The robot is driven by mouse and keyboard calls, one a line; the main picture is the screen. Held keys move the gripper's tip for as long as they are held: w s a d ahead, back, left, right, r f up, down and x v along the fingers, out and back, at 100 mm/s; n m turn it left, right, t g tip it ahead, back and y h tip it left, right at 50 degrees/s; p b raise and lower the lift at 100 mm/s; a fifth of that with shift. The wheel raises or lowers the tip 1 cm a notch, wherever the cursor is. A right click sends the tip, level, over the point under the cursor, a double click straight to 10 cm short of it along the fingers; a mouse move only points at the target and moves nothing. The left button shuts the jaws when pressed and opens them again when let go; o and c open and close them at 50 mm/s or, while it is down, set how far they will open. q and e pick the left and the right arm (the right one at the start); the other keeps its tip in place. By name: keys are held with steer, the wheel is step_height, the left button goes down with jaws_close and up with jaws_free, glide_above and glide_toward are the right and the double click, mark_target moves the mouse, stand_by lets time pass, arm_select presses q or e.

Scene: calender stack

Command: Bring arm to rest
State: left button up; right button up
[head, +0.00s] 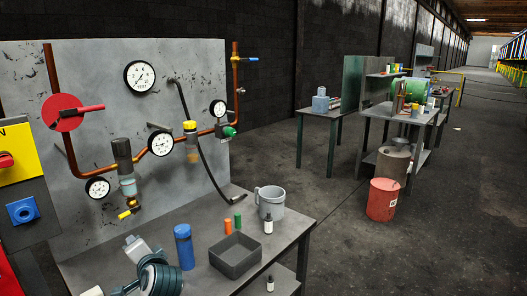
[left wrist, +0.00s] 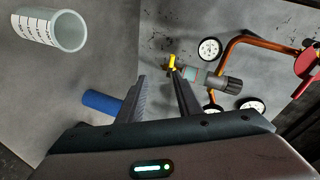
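My left gripper (left wrist: 157,75) shows in the left wrist view with its two dark fingers apart. Nothing is held between them. They point toward the grey panel, with a yellow-handled valve (left wrist: 172,62) beyond the tips. A blue cylinder (left wrist: 100,103) is left of the fingers, and a graduated beaker (left wrist: 52,28) is at the upper left. In the head view the blue cylinder (head: 183,246) stands on the table. My right gripper is in neither view.
The grey panel (head: 200,75) carries copper pipes, gauges and a red wheel (head: 64,113). The table (head: 296,228) holds a grey tray (head: 235,262), a mug (head: 270,203) and small bottles. A red drum (head: 382,200) stands on the floor at right. Open floor lies between the tables.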

arm_select(q)
steer(key=s+d+f+n+g+h, duration=0.1)
steer(key=s+d+f+g+h, duration=0.15)
steer(key=s+f, duration=0.85)
steer(key=s+d+f+n+g+h, duration=0.1)
steer(key=s+d+f+h, duration=0.2)
steer(key=s+f, duration=0.7)
steer(key=s+d+f+n+g+h, duration=0.1)
steer(key=s+d+f+g+h, duration=0.15)
steer(key=s, duration=0.95)
steer(key=s+d+f+n+g+h, duration=0.15)
steer(key=s+d+f, duration=0.25)
steer(key=s, duration=0.8)
step_height(320, 180, down, 28)
steer(key=s+g, duration=0.2)
steer(key=s+a+f+g, duration=0.1)
steer(key=s+a+f, duration=0.2)
steer(key=s+f, duration=1.4)
steer(key=shift+s+f, duration=0.3)
steer(key=shift+f, duration=0.15)
